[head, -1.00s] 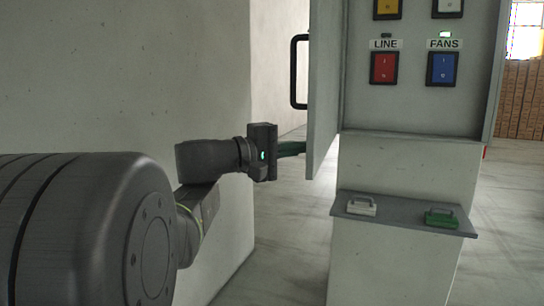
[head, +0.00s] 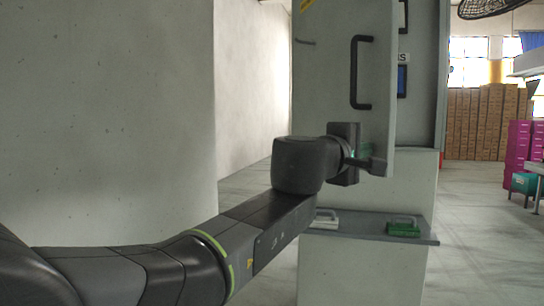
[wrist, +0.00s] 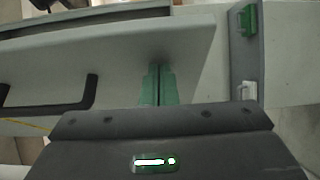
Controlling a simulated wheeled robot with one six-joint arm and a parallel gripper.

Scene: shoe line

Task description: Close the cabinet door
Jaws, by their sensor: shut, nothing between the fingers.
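The grey cabinet door (head: 330,90) stands partly open, its outer face turned toward me. Its black handle (head: 362,72) is upright near the free edge, and also shows at the left in the wrist view (wrist: 60,97). The door hides most of the cabinet's switch panel; a strip of the cabinet (head: 425,75) shows to its right. My gripper (head: 376,166) is at the door's lower edge, below the handle. In the wrist view its green fingers (wrist: 160,85) are together and empty, pointing at the door; they appear to be against it, but contact is unclear.
A shelf (head: 345,228) below the door carries a white-handled piece (head: 325,220) and a green-handled piece (head: 403,229). A pale wall (head: 110,110) stands close on the left. Open floor (head: 480,210) lies to the right, with stacked boxes (head: 485,120) behind.

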